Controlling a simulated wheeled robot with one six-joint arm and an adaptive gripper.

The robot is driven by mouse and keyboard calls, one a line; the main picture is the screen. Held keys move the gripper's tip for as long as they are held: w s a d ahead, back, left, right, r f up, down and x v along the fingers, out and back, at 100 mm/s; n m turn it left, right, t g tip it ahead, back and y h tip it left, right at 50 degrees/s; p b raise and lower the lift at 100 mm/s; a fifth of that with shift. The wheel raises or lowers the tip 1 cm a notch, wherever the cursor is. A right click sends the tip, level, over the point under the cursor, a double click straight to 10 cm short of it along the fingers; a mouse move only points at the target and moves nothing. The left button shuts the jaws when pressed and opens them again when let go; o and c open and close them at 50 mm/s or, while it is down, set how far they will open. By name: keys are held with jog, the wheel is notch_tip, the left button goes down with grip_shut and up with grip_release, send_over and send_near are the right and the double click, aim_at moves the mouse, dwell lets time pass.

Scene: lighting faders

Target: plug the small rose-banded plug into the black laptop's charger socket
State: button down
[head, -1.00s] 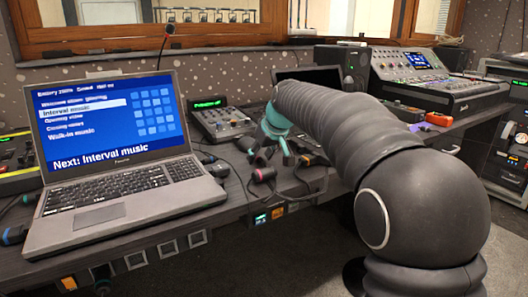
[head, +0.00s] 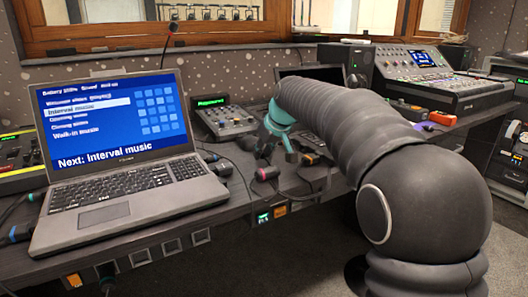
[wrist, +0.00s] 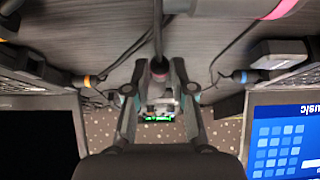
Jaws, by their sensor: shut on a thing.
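My gripper (wrist: 158,75) is shut on the small rose-banded plug (wrist: 158,66), seen at the middle of the wrist view with its cable running up. In the head view my gripper (head: 284,138) is over the desk between the two laptops, and the held plug cannot be made out there. The black laptop (wrist: 38,125) is at the left of the wrist view, its screen dark. In the head view its screen (head: 310,76) shows partly behind my arm. I cannot make out its charger socket. The plug appears apart from the laptop.
A grey laptop (head: 125,195) with a blue screen stands at the left. Other banded plugs lie around: a large pink-banded one (wrist: 281,9), an orange-banded one (wrist: 90,80) and a blue-banded one (wrist: 241,76). Loose cables cross the desk. A small mixer (head: 228,120) stands behind.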

aim_at(264, 153)
jog(key=shift+r+p, duration=1.5)
jog(key=shift+r, duration=0.55)
jog(key=shift+f, duration=0.1)
